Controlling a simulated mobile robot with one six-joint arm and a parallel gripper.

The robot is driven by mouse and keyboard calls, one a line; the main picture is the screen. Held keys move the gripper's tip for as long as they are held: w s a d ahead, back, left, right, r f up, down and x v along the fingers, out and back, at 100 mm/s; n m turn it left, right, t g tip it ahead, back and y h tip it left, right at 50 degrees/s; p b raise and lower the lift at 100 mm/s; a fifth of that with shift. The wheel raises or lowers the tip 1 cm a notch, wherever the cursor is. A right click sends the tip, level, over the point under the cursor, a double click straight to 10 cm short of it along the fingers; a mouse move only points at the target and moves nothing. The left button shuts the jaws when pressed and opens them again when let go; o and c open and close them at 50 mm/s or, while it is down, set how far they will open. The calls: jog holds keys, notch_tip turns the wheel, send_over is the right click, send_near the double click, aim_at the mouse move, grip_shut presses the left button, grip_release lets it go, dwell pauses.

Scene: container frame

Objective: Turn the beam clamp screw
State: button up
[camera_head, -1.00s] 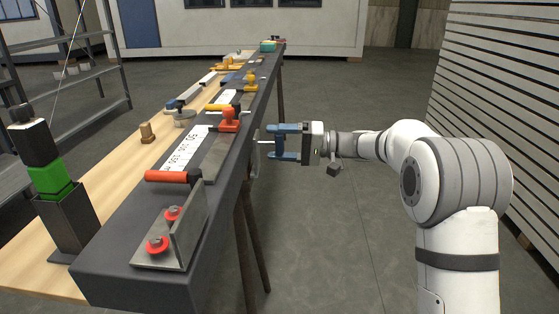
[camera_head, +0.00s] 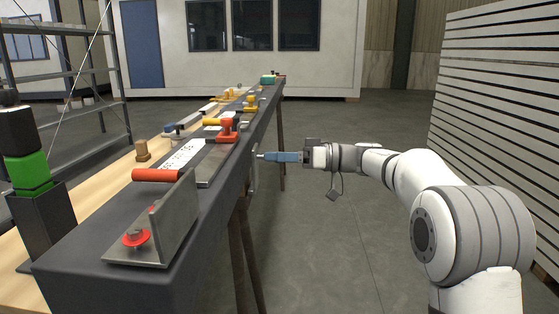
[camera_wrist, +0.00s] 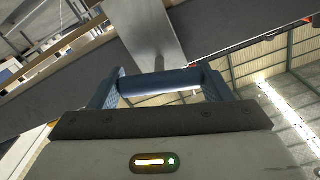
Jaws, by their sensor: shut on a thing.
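The beam clamp's screw has a dark blue cross handle (camera_wrist: 160,82) and a short metal shaft (camera_wrist: 159,63) in the wrist view. The shaft meets a grey metal clamp plate (camera_wrist: 145,28) against the dark beam. My gripper (camera_wrist: 160,90) has its blue fingers at the two ends of the cross handle and is shut on it. In the head view my gripper (camera_head: 278,157) is level at the beam's right side, its fingers seen nearly in line. The shaft tip (camera_head: 259,156) shows there; the handle is hidden by the fingers. The grey clamp (camera_head: 254,172) hangs at the beam edge.
The long dark beam (camera_head: 110,216) carries an angle bracket (camera_head: 177,222), a red-handled tool (camera_head: 157,175) and a red clamp (camera_head: 227,130). A black-and-green stand (camera_head: 32,175) is at the left. The floor (camera_head: 330,245) right of the beam is open up to a slatted wall (camera_head: 500,90).

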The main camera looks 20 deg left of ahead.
jog(key=shift+f+n, duration=0.1)
jog(key=shift+n, duration=1)
jog(key=o, duration=0.9)
jog(key=p+v, duration=0.2)
jog(key=v, duration=0.5)
jog(key=shift+d+p, duration=0.3)
jog(key=shift+d, duration=0.1)
jog(key=shift+w, duration=0.1)
